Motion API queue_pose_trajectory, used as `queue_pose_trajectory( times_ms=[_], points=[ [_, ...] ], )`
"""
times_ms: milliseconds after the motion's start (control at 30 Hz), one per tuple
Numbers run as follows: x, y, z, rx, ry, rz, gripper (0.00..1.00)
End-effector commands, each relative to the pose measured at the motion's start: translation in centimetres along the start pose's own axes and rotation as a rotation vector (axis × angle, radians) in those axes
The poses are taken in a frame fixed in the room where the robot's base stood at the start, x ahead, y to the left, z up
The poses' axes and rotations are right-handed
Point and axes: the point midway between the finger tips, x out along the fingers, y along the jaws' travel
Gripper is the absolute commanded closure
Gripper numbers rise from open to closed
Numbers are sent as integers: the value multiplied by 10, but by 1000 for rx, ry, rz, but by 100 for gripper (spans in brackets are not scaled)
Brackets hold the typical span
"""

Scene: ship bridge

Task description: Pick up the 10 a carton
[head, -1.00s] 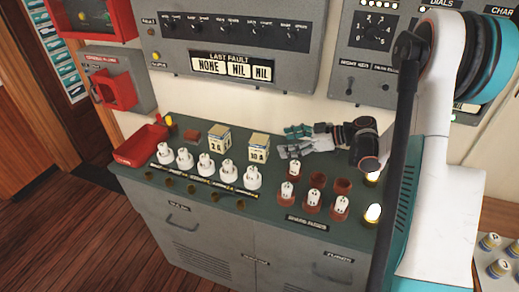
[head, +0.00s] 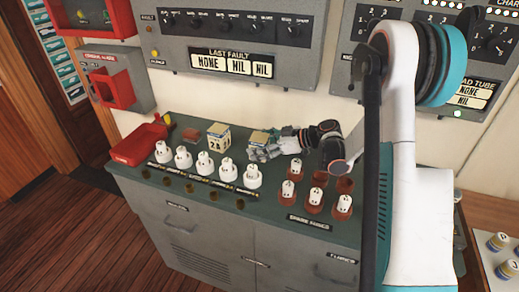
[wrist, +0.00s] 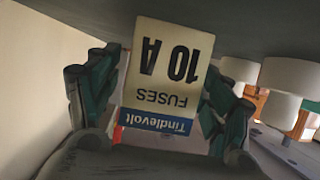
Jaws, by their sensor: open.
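The 10 A carton (head: 259,137), a small cream box with a blue band, stands on the green cabinet top, its lower part hidden behind my gripper (head: 266,150) in the head view. In the wrist view the 10 A carton (wrist: 172,60) appears upside down, with "FUSES" and "Tindlevolt" on its face. My gripper (wrist: 158,100) is open, with one finger on each side of the carton. I cannot tell whether either finger touches it.
The 2 A carton (head: 218,137) stands just left. White fuse holders (head: 204,164) line the front, and brown spare-fuse sockets (head: 315,199) stand right, some holding white fuses. A red tray (head: 138,145) is at the left end. A grey panel (head: 235,35) rises behind.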

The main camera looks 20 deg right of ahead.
Motion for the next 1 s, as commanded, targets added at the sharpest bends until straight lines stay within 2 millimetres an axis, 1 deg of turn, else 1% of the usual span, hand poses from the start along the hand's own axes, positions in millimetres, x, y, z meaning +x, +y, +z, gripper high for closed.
queue_pose_trajectory(
  times_ms=[133,167,200,267,300,400,767,900,1000],
  points=[
    [-1,0,0,0,0,0,27],
    [-1,0,-1,0,0,0,33],
    [-1,0,0,0,0,0,43],
    [-1,0,0,0,0,0,56],
    [-1,0,0,0,0,0,65],
    [-1,0,0,0,0,0,84],
    [-2,-1,-3,0,1,0,84],
    [-4,-4,-10,1,0,0,84],
    [-10,-4,-24,1,1,0,84]
  ],
)
